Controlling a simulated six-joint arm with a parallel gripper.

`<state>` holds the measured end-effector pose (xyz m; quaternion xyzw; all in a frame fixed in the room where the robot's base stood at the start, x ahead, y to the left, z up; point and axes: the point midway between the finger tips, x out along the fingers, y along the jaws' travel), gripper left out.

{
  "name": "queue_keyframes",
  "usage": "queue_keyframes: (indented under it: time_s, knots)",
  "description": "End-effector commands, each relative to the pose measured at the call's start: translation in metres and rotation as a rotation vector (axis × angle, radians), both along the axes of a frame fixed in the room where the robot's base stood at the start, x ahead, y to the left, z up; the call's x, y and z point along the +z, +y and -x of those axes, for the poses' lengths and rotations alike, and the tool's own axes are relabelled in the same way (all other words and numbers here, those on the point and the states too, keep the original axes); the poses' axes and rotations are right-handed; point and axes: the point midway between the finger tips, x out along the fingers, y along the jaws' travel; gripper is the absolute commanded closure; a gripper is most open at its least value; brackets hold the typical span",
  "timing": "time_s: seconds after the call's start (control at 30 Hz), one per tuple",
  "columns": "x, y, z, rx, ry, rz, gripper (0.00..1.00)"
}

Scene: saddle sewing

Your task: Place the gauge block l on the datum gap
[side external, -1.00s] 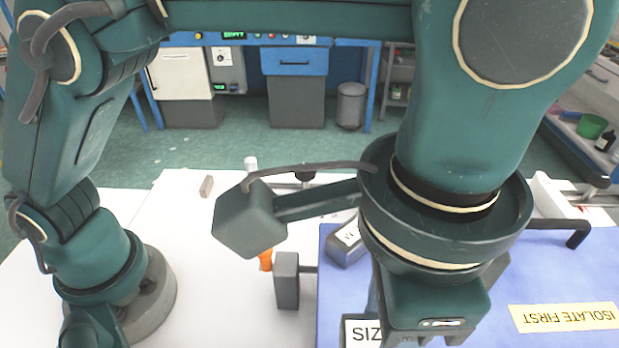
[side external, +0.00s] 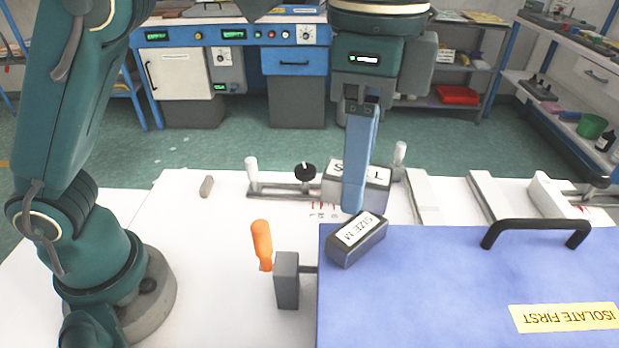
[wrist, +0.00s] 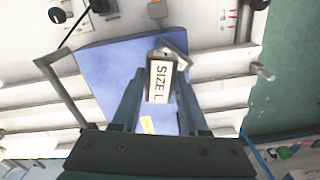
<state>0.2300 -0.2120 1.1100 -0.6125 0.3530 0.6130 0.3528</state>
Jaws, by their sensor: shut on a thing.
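My gripper (side external: 353,208) is shut on gauge block l (side external: 376,190), a grey block with a white label on top. In the side external view one blue finger crosses in front of it and hides part of the label. In the wrist view the block (wrist: 158,82) sits between both fingers and reads SIZE L. It hangs over the rear area, before a rail fixture (side external: 285,190) with a black knob; its height is unclear. Red marks (side external: 325,206) lie on the white surface beside it. I cannot tell which gap is the datum gap.
A SIZE M block (side external: 346,250) lies at the corner of the blue panel (side external: 430,290), which has a black handle (side external: 535,227). An orange-handled part (side external: 262,243) stands to its left. Pale bars (side external: 490,198) lie at the right.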

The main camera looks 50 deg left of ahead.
Motion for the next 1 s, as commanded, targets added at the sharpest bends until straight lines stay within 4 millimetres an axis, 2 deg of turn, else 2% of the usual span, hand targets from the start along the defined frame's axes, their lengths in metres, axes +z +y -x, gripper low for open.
queue_keyframes:
  time_s: [0.07,0.17,0.33,0.53,0.77,1.0]
  knots:
    - [-0.008,0.005,-0.006,-0.099,0.002,-0.001,1.00]
    - [-0.018,0.023,-0.020,-0.193,0.002,-0.001,1.00]
    - [-0.036,0.076,-0.047,-0.292,0.001,0.000,1.00]
    - [-0.056,0.149,-0.060,-0.327,0.001,0.001,1.00]
    - [-0.075,0.229,-0.049,-0.298,0.000,0.001,1.00]
    - [-0.092,0.299,-0.014,-0.198,-0.001,0.001,1.00]
